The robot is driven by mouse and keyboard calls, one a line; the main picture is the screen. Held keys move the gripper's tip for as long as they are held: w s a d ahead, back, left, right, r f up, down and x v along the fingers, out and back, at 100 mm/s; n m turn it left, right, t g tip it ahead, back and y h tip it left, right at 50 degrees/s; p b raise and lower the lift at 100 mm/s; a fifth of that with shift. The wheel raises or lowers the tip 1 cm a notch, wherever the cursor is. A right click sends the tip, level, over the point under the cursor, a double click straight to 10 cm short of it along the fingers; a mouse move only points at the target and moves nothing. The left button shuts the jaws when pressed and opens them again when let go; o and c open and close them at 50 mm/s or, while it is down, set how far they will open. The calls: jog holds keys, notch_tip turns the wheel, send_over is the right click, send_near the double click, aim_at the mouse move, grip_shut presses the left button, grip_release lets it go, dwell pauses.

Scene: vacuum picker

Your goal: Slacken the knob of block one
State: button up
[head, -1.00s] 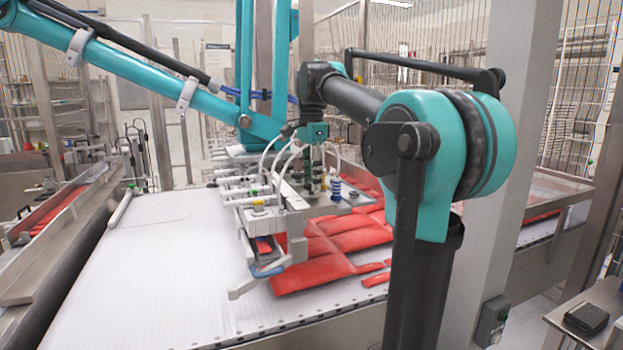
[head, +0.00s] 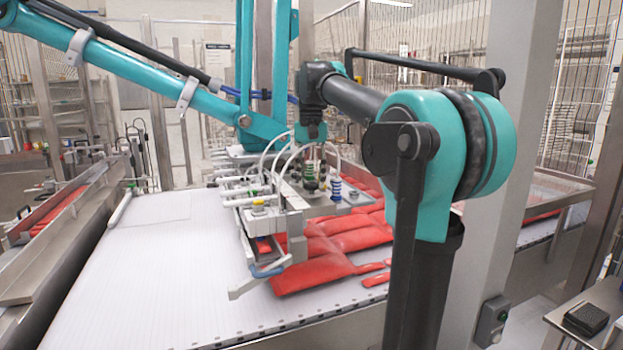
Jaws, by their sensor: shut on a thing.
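The vacuum picker head (head: 292,200), a grey metal plate carrying blocks, white tubes and coloured fittings, hangs over red packs. My gripper (head: 312,158) points down over the middle of the plate, among dark and green-capped fittings. It is small and partly hidden by tubes. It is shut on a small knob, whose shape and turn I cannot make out. I see no number on the blocks, so I cannot tell which is block one. A yellow-topped fitting (head: 258,205) is at the plate's left front. A blue-and-white bellows (head: 336,189) is to the right of my gripper.
Red packs (head: 335,240) lie on the white conveyor (head: 150,270) under the picker head. The picker's teal arms (head: 170,88) come in from the upper left. White looping hoses (head: 275,152) run close to my gripper. The conveyor's left part is clear.

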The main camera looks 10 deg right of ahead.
aim_at(311, 184)
jog(key=n, duration=0.6)
jog(key=shift+n, duration=0.3)
jog(key=n, duration=0.5)
jog(key=shift+n, duration=0.4)
jog(key=o, duration=1.2)
jog(key=shift+c, duration=0.2)
notch_tip(311, 184, up, 12)
